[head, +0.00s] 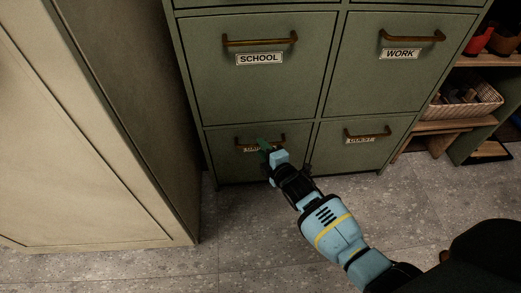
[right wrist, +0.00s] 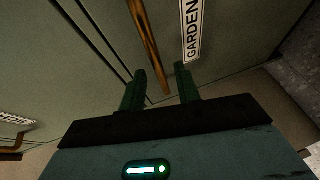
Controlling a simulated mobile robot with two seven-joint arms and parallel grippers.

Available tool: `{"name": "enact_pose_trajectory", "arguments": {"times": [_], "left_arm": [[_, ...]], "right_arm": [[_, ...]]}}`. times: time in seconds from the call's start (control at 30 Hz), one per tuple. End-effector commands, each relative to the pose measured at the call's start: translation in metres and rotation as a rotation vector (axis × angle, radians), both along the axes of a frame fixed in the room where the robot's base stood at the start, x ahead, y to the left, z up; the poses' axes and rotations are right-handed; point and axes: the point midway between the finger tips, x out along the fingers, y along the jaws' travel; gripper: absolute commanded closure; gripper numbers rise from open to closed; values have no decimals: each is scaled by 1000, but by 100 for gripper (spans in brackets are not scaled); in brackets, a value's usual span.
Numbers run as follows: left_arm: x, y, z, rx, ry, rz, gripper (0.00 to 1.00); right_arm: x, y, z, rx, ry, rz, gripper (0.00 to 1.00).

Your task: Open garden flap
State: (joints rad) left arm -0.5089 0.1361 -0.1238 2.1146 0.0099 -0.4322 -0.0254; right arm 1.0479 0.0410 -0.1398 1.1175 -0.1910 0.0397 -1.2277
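The garden flap (head: 230,160) is the lower left front of the green cabinet, and it is closed. Its brown bar handle (right wrist: 150,45) and white GARDEN label (right wrist: 192,30) show in the right wrist view. In the head view my right gripper (head: 264,144) is at this handle and hides part of it and of the label. In the right wrist view the two green fingers of the gripper (right wrist: 160,78) are apart, with the handle's near end showing between them. I cannot tell whether they touch it. My left gripper is not in view.
Flaps labelled SCHOOL (head: 258,58) and WORK (head: 401,54) are above; another labelled flap (head: 365,153) is to the right. All look closed. A beige cabinet (head: 100,130) stands close on the left. A shelf with a basket (head: 480,107) is at right. The floor in front is clear.

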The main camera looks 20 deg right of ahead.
Motion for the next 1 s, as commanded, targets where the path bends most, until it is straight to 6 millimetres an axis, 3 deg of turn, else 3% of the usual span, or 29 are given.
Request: {"name": "enact_pose_trajectory", "arguments": {"times": [0.13,0.43,0.7,1.0], "left_arm": [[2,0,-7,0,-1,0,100],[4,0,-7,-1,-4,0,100],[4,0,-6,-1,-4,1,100],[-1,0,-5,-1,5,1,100]], "right_arm": [[11,1,-3,0,0,0,68],[13,2,-2,1,0,0,68],[12,2,-2,1,0,0,100],[12,2,-2,1,0,0,100]]}}
